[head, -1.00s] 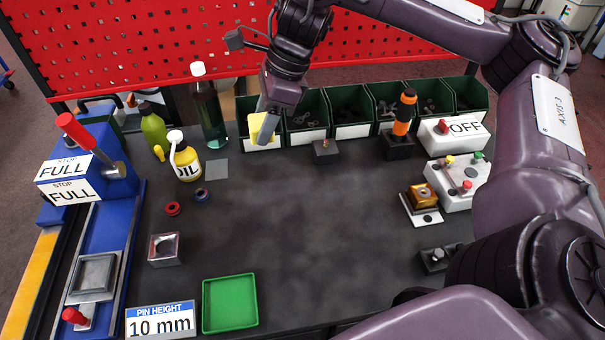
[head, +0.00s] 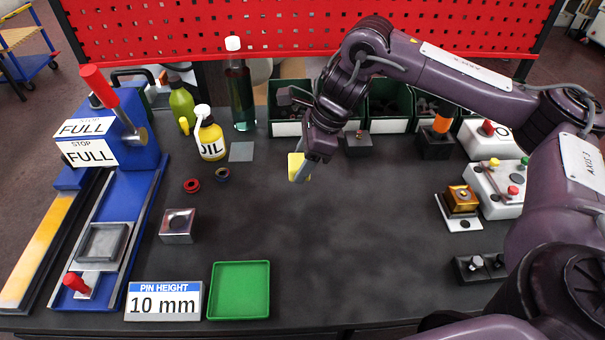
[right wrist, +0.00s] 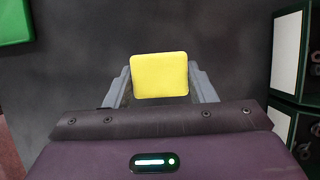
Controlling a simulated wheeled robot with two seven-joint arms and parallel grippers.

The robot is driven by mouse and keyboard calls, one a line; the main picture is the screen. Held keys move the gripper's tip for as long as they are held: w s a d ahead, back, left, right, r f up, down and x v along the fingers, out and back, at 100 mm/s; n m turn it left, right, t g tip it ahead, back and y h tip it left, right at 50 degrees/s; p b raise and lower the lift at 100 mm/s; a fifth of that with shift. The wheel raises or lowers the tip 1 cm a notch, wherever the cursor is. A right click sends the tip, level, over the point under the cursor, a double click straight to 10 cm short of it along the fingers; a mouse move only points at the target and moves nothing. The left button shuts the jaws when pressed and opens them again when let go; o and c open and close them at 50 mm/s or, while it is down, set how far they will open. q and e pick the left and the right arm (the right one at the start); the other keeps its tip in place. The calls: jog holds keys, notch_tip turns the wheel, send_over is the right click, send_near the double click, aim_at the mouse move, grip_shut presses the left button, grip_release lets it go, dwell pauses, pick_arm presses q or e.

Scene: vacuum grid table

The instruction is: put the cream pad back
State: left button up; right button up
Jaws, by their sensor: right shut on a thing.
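The pad (head: 297,167), pale yellow in the head view, is held in my right gripper (head: 299,174) above the dark table, in front of the green bins. In the right wrist view the yellow pad (right wrist: 159,75) sits between the two grey fingers of the gripper (right wrist: 160,84), which are shut on its sides. A flat grey square (head: 241,151) lies bare on the table to the left of the gripper, near the oil bottle. My left gripper is not in view.
The yellow oil bottle (head: 211,142) and a tall dark green bottle (head: 241,100) stand at the back left. Red and blue rings, a metal block (head: 178,226) and a green tray (head: 239,290) lie nearer. The table's middle is clear.

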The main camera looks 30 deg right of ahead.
notch_tip(320, 180, down, 4)
jog(key=shift+r, duration=0.15)
jog(key=o, duration=0.9)
